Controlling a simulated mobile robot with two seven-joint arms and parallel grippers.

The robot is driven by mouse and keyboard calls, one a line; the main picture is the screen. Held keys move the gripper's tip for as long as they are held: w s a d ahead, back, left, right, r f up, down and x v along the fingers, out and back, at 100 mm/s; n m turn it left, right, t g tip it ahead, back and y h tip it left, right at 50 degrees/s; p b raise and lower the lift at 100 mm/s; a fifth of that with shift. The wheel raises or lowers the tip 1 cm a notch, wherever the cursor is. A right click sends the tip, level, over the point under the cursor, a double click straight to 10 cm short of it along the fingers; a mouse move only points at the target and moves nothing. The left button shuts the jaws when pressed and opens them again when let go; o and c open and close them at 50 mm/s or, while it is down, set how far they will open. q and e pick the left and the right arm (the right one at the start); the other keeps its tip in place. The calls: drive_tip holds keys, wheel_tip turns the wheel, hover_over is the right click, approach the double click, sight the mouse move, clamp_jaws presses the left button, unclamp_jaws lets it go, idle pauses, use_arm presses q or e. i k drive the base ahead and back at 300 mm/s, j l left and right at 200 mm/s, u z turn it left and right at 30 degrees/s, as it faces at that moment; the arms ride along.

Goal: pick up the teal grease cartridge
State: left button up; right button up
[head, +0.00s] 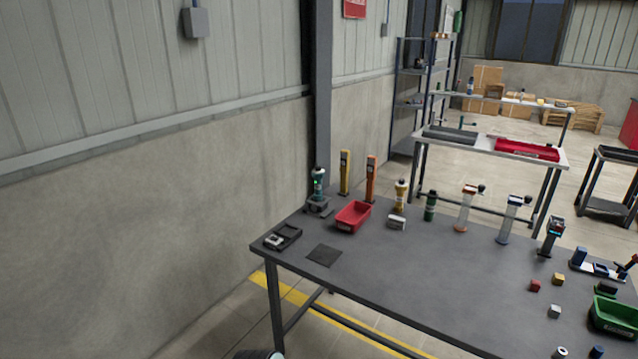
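A dark green-teal cylinder with a pale band (430,206) stands upright near the far edge of the grey table, about midway along it. A second upright item with teal-green parts (318,184) stands on a dark base at the table's far left corner. Both are small in the head view, and I cannot tell for certain which is the teal grease cartridge.
The grey table (400,262) has a clear middle. A red bin (353,216), black tray (283,237) and dark mat (323,255) lie at its left. Several upright tools line the far edge. Small blocks and a green bin (613,315) are at the right.

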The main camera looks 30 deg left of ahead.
sight(318, 177)
drive_tip(key=u, duration=0.35)
drive_tip(key=i+j+u, duration=0.15)
drive_tip(key=j+u, duration=0.25)
drive_tip(key=i+j+u, duration=0.15)
drive_tip(key=u, duration=0.2)
drive_tip(key=i+j+u, duration=0.25)
drive_tip(key=u, duration=0.15)
